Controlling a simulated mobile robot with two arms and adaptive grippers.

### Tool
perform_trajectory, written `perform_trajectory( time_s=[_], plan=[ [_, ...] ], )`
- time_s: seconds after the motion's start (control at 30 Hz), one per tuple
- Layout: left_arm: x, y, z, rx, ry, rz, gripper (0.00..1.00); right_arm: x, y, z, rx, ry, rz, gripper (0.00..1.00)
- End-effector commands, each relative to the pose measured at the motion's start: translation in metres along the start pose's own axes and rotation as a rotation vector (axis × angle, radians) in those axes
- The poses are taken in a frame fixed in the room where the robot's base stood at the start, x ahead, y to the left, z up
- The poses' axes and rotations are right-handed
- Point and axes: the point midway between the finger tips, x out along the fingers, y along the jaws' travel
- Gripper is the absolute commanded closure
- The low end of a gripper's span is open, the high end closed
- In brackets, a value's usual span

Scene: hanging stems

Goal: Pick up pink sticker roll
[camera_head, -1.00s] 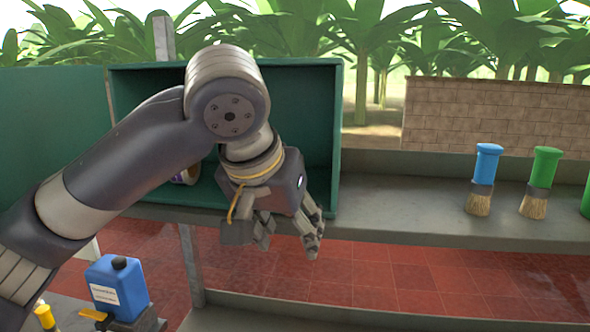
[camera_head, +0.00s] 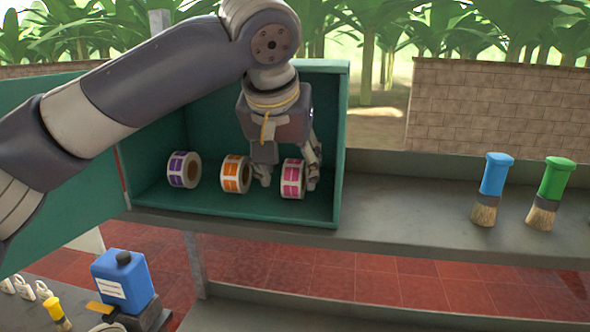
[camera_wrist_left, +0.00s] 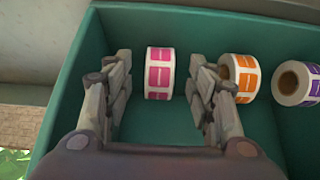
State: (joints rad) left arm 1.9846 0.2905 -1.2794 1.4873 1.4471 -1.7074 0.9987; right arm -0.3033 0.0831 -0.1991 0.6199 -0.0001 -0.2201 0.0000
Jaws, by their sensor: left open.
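The pink sticker roll (camera_head: 292,179) stands on its edge on the floor of the green box, near the box's right wall. In the left wrist view the pink roll (camera_wrist_left: 159,73) lies ahead, between my two fingers. My left gripper (camera_head: 287,180) is open inside the box, with one finger on each side of the roll. The wrist view shows gaps between the fingers (camera_wrist_left: 160,88) and the roll. The orange sticker roll (camera_head: 236,174) stands just left of the gripper in the head view. My right gripper does not show.
The green box (camera_head: 262,213) sits on a grey shelf (camera_head: 400,214). A purple sticker roll (camera_head: 184,170) stands at the box's left. A blue brush (camera_head: 492,188) and a green brush (camera_head: 550,192) are on the shelf to the right. A blue bottle (camera_head: 122,281) is below left.

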Motion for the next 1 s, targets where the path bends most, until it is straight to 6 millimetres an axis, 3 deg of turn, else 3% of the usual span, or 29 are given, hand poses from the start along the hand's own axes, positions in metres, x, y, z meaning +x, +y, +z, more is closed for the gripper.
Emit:
perform_trajectory(
  time_s=[0.23, 0.5, 0.77, 1.0],
  plan=[
    [0.014, 0.000, -0.029, -0.002, -0.003, -0.001, 0.48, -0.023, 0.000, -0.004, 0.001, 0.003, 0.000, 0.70],
    [0.043, 0.000, -0.026, 0.000, -0.001, -0.001, 0.48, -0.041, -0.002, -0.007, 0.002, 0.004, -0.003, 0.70],
    [0.047, 0.000, -0.025, -0.001, 0.000, 0.000, 0.48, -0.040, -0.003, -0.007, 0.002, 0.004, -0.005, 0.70],
    [0.047, 0.000, -0.025, -0.001, 0.000, 0.000, 1.00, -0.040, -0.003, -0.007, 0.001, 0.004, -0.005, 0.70]
  ],
)
